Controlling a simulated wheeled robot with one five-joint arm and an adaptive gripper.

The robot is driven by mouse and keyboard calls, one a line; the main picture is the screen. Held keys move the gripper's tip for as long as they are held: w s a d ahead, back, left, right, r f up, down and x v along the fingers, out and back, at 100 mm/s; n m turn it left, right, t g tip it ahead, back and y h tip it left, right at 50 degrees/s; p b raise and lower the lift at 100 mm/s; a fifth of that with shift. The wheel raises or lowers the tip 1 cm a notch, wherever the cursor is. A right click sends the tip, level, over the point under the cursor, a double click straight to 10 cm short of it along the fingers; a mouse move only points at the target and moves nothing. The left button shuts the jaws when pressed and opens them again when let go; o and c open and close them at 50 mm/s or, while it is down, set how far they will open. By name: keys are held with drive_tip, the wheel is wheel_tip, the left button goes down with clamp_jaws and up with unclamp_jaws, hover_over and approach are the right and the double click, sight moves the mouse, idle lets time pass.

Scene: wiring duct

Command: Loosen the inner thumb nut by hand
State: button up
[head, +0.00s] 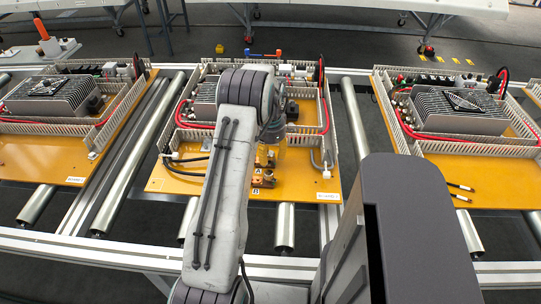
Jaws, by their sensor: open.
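My arm reaches over the middle orange board (180,184). My gripper (272,148) points down at its far end, over the middle of the board, and is open; its fingertips are small and hard to make out. Just below it, on the near part of the board, is a copper-coloured terminal block (262,179) with small fittings and white letter labels. I cannot tell which fitting is the inner thumb nut, nor whether the gripper touches anything. My forearm hides part of the board to the left.
Grey slotted duct walls (330,130) and red cables (322,118) frame the middle board. Similar boards stand left (50,155) and right (455,165) on a roller conveyor (284,228). A heatsink box (203,103) sits at the back left. Loose dark cable ends (180,160) lie at the board's left.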

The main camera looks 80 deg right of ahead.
drive_tip(key=m, duration=0.4)
drive_tip(key=shift+m, duration=0.3)
drive_tip(key=m, duration=0.4)
drive_tip(key=shift+w, duration=0.15)
drive_tip(key=shift+o, duration=0.2)
clamp_jaws()
drive_tip(key=n, duration=0.4)
drive_tip(key=shift+f+n+b, duration=0.1)
drive_tip(key=shift+n+b, duration=0.3)
drive_tip(key=n, duration=0.5)
drive_tip(key=shift+a+n, duration=0.15)
drive_tip(key=shift+n, duration=0.25)
